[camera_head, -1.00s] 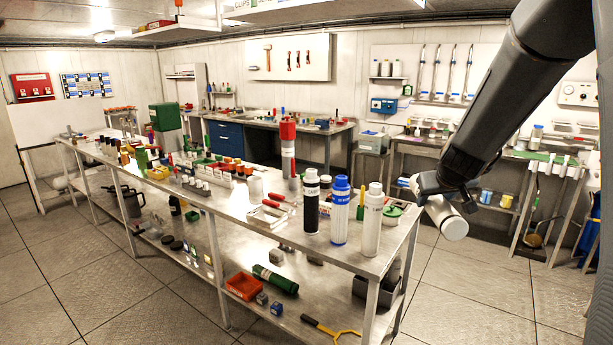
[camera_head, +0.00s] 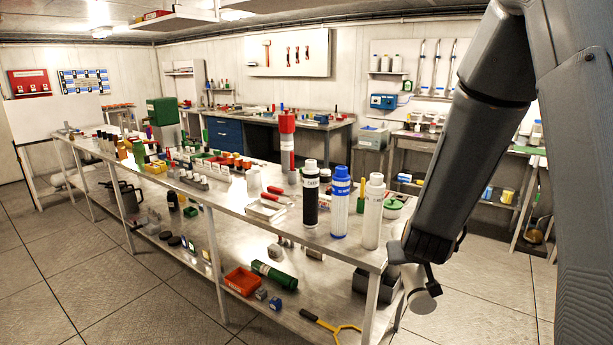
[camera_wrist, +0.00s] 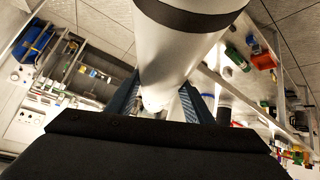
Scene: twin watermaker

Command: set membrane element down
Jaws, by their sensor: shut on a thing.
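The membrane element is a white cylinder with a dark band, filling the upper middle of the wrist view (camera_wrist: 185,50). My gripper (camera_wrist: 162,105) is shut on it, one finger on each side. In the head view my gripper (camera_head: 413,268) hangs off the near right corner of the steel bench (camera_head: 330,240). Only a pale round end of the membrane element (camera_head: 424,302) shows below it. The rest is hidden behind my arm. The element is held in the air, apart from the bench as far as I can tell.
Three bottles stand near the bench's right end: a black-bodied one (camera_head: 311,195), a blue-and-white one (camera_head: 340,200) and a white one (camera_head: 373,212). A green-lidded bowl (camera_head: 392,207) is beside them. The lower shelf holds a red bin (camera_head: 242,281) and a green cylinder (camera_head: 274,275).

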